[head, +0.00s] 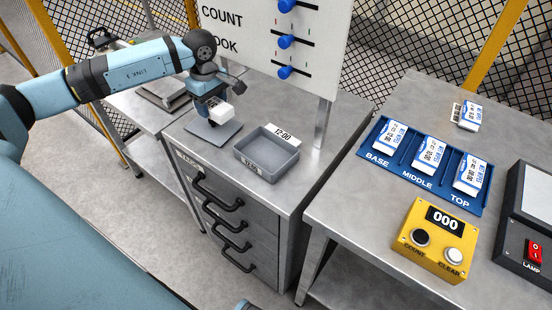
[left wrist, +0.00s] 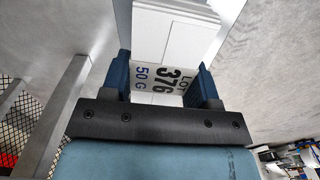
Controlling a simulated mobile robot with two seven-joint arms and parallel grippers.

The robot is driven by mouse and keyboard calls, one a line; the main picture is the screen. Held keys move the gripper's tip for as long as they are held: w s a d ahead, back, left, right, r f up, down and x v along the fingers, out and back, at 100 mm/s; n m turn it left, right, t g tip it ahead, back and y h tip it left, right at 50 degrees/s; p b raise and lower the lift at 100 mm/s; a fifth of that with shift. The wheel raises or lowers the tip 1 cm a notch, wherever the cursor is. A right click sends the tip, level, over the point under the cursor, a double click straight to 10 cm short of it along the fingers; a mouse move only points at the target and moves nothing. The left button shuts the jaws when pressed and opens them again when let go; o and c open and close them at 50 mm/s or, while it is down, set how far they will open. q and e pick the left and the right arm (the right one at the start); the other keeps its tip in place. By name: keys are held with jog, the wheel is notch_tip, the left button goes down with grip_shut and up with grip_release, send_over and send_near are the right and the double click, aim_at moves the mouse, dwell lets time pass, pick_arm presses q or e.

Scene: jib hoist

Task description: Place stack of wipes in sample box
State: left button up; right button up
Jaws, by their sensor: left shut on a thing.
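My left gripper (head: 212,101) is shut on a white block with a flat, layered look, taken as the stack of wipes (head: 220,113). It is held above a grey square plate (head: 212,134) on the drawer cabinet. In the left wrist view the white stack (left wrist: 176,32) sits beyond the fingers, and a label reading "LOT 376 50 G" shows between the fingertips (left wrist: 162,82). An open grey box (head: 267,153), taken as the sample box, stands right of the plate. Its inside looks empty. My right gripper is not in view.
A tag reading 12:00 (head: 283,134) stands behind the box. A white board with blue sliders (head: 285,42) rises behind on a post (head: 325,122). The right table holds a blue tray (head: 404,170) with labelled packs, and a yellow counter (head: 432,240). Drawer handles (head: 218,190) project in front.

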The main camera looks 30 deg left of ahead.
aim_at(227, 111)
pick_arm(q)
jog(key=shift+w+r, duration=0.1)
jog(key=shift+w, duration=0.05)
jog(key=d, duration=0.5)
jog(key=shift+s+d+r+p, duration=0.25)
jog(key=shift+s+d+p, duration=0.05)
jog(key=shift+s+p, duration=0.1)
jog(key=d, duration=0.4)
jog(key=d+p, duration=0.1)
jog(key=d, duration=0.7)
jog(key=shift+s, duration=0.4)
notch_tip(227, 111, down, 3)
jog(key=shift+r+n, duration=0.15)
jog(key=shift+n, duration=0.15)
jog(key=shift+a+f, duration=0.15)
jog(key=shift+f, duration=0.4)
notch_tip(227, 111, down, 3)
jog(key=shift+r, duration=0.1)
jog(key=shift+f, duration=0.35)
jog(key=o, duration=0.5)
jog(key=shift+f, duration=0.15)
jog(key=shift+o, duration=0.8)
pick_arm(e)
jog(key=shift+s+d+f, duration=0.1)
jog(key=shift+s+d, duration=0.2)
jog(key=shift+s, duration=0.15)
